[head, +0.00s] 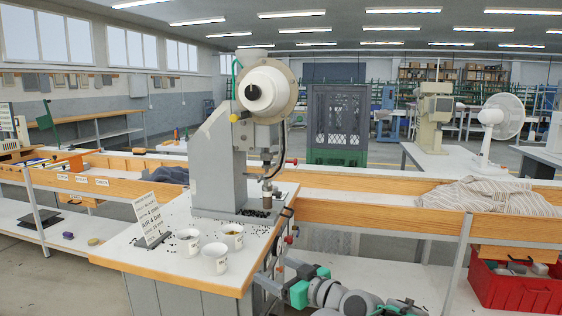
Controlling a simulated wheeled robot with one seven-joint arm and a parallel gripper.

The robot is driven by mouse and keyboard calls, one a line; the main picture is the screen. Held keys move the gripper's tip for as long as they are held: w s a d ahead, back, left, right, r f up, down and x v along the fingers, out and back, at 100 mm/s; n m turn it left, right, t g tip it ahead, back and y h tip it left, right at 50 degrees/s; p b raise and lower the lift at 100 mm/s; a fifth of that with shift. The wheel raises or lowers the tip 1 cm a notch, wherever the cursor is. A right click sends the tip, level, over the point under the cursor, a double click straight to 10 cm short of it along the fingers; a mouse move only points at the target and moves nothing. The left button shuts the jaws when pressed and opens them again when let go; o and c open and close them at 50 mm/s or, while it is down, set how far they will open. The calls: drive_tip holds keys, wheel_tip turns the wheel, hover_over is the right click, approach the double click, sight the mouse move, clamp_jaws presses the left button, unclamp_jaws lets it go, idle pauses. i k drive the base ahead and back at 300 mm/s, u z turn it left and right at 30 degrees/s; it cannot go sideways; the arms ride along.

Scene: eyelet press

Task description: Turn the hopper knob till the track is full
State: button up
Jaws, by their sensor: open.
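The eyelet press (218,165) stands on a white-topped bench. Its round cream hopper (282,90) is at the top, with a black knob (253,92) at the centre of the front face. Below the hopper are the press head (267,138) and a vertical tool over a small post. The track is too small to make out, and I cannot tell how full it is. My arm is folded low at the bottom of the head view. My gripper (402,306) seems to be the dark part at the lower edge, open, empty and far from the knob.
Three white cups (216,260) stand on the bench top (170,262), with small dark pieces scattered around. A printed sign (150,216) stands at the left. Striped cloth (487,194) lies on the wooden-edged line at right, above a red crate (520,291). A white fan (500,115) stands behind.

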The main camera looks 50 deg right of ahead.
sight(252, 92)
drive_tip(key=z, duration=1.35)
